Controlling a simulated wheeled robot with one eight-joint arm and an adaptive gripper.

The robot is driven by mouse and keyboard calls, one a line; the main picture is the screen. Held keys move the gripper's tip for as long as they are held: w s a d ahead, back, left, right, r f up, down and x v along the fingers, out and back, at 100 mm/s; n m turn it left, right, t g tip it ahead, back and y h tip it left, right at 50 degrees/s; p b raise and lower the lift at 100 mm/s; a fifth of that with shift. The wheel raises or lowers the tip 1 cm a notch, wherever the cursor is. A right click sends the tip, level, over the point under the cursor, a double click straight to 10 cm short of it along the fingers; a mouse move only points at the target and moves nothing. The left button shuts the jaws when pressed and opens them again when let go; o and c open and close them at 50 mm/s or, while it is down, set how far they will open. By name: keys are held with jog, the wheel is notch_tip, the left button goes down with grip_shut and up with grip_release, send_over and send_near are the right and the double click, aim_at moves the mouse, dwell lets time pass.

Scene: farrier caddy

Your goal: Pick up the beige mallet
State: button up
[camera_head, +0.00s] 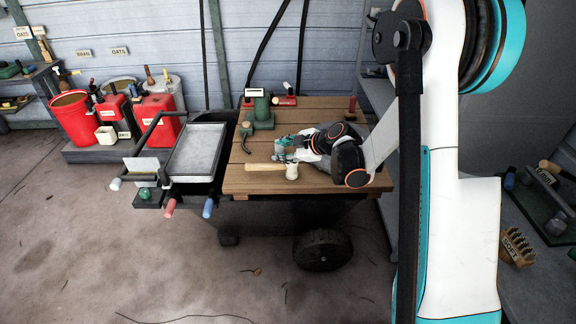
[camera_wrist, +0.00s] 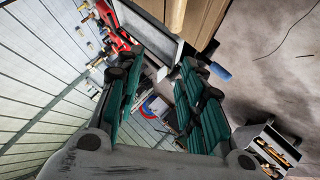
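The beige mallet lies flat on the wooden tabletop (camera_head: 310,112) near its front edge. Its handle (camera_head: 264,167) points left and its pale head (camera_head: 292,172) is at the right end. My gripper (camera_head: 284,150) is just behind and above the mallet, pointing left, and appears apart from it. In the wrist view my gripper (camera_wrist: 160,65) has its two green-padded fingers spread with nothing held between them. A beige cylindrical piece, likely the mallet's handle (camera_wrist: 176,16), shows at the top edge there, outside the fingers.
A green tool (camera_head: 262,112) stands on the tabletop behind my gripper. A grey tray (camera_head: 197,152) adjoins the table's left side, with red and blue handles below. Red containers (camera_head: 155,115) stand further left. A shelf with a brush (camera_head: 517,248) is at right. Floor at front left is mostly clear.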

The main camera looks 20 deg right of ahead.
aim_at(269, 167)
jog(key=w+d+f+n+t+y, duration=0.1)
jog(key=w+d+f+n+t, duration=0.2)
jog(key=f, duration=0.9)
jog(key=shift+n+g, duration=0.6)
jog(key=shift+n, duration=0.1)
jog(key=b+x, duration=0.2)
jog(key=x, duration=0.5)
jog(key=shift+w+f, duration=0.2)
jog(key=shift+w, duration=0.2)
jog(key=w+a, duration=0.1)
jog(key=w+a+f+b, duration=0.1)
jog(key=w+a+b, duration=0.1)
jog(key=shift+a+f, duration=0.1)
jog(key=shift+f, duration=0.25)
jog(key=shift+w+a+f+b, duration=0.1)
jog(key=shift+w+b, duration=0.15)
jog(key=shift+b, duration=0.05)
grip_shut()
